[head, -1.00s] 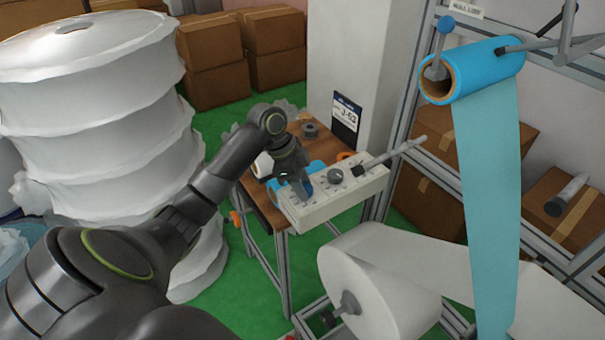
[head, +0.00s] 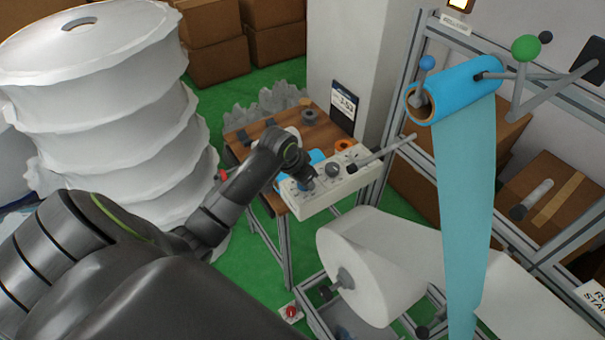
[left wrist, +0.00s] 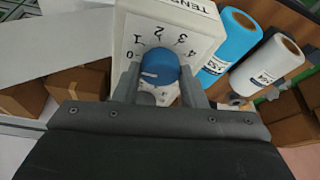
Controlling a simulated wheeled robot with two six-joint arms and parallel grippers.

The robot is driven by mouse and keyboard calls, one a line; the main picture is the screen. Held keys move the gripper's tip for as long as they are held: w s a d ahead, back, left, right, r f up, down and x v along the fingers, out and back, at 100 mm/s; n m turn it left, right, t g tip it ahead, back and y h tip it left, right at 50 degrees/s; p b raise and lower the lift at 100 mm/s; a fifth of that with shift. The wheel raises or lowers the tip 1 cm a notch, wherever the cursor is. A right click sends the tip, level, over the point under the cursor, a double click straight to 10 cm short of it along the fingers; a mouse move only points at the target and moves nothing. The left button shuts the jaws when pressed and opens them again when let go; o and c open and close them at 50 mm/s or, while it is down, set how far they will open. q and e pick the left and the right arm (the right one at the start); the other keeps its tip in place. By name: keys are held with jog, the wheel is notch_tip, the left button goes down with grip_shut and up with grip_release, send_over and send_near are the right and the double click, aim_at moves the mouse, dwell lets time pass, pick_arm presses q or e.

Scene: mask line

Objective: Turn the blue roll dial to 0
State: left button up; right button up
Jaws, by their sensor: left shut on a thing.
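The blue roll dial (left wrist: 160,66) sits on a white control box (head: 335,180). In the left wrist view its printed scale runs from 0 at the left to 4 at the right. The dial's short white mark is on its left side, around the 0 side; I cannot tell if it lines up exactly. My left gripper (left wrist: 160,85) is shut on the dial, one finger on each side. In the head view the left gripper (head: 303,184) reaches down to the box and mostly hides the blue dial. My right gripper is not in view.
A grey rod (head: 380,152) extends at the box's right end. A white roll (head: 350,270) and a blue film roll (head: 455,90) are at the right. Stacked white rolls (head: 95,120) stand left.

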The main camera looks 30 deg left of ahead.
pick_arm(q)
jog(key=shift+r+n+y, duration=0.1)
jog(key=shift+n+y, duration=0.3)
jog(key=shift+n, duration=0.6)
jog(key=o, duration=1)
jog(key=shift+s+r, duration=0.2)
jog(key=shift+r, duration=0.35)
jog(key=b+v, duration=0.1)
jog(key=v, duration=1.5)
jog(key=shift+s+d, duration=0.1)
jog(key=shift+s, duration=0.05)
